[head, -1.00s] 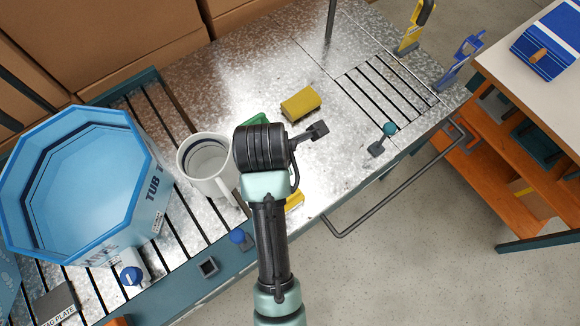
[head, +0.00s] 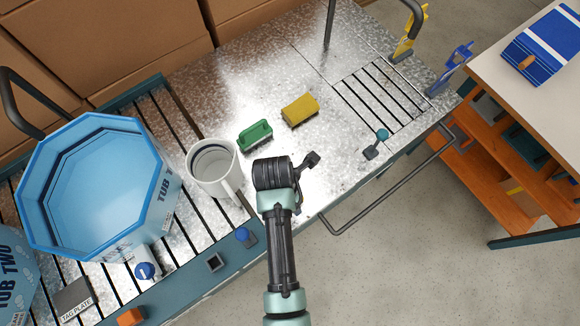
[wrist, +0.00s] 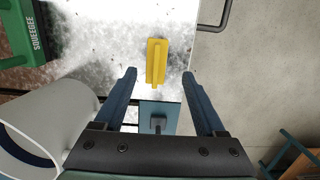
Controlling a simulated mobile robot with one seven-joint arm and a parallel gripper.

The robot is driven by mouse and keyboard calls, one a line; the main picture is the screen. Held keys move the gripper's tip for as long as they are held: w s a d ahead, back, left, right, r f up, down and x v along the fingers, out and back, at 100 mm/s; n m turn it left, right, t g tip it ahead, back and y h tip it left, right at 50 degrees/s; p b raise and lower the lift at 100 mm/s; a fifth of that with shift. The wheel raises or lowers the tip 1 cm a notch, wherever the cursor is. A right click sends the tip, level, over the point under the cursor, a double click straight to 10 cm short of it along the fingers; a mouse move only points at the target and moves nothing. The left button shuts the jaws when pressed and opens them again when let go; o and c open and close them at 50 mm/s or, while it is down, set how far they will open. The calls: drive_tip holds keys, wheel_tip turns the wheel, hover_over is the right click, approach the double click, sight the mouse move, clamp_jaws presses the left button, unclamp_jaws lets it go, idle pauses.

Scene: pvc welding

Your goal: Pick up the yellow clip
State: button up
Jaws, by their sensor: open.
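In the wrist view, a yellow clip (wrist: 156,62) with a raised ridge lies on the metal table, close to the table's edge. It is beyond my fingertips and roughly in line with the gap between them, not touched. My gripper (wrist: 160,75) is open and empty, with its two dark blue fingers spread. In the head view my arm covers the spot in front of the mug, and I cannot make out this clip there. A yellow block (head: 300,109) lies farther back on the table in the head view.
A white mug (head: 213,175) stands left of my gripper, with a green squeegee (head: 254,136) behind it. A large blue tub (head: 60,240) sits on the rollers at left. A rail (head: 385,185) runs along the front edge.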

drive_tip(key=shift+w+d+f, duration=0.1)
drive_tip(key=shift+w+f, duration=0.1)
drive_tip(key=shift+f, duration=0.6)
drive_tip(key=shift+w+d+f, duration=0.1)
drive_tip(key=shift+w+f, duration=0.05)
drive_tip(key=shift+f, duration=0.65)
drive_tip(key=shift+w+d+f, duration=0.1)
drive_tip(key=shift+w+f, duration=0.1)
drive_tip(key=shift+f, duration=0.6)
clamp_jaws()
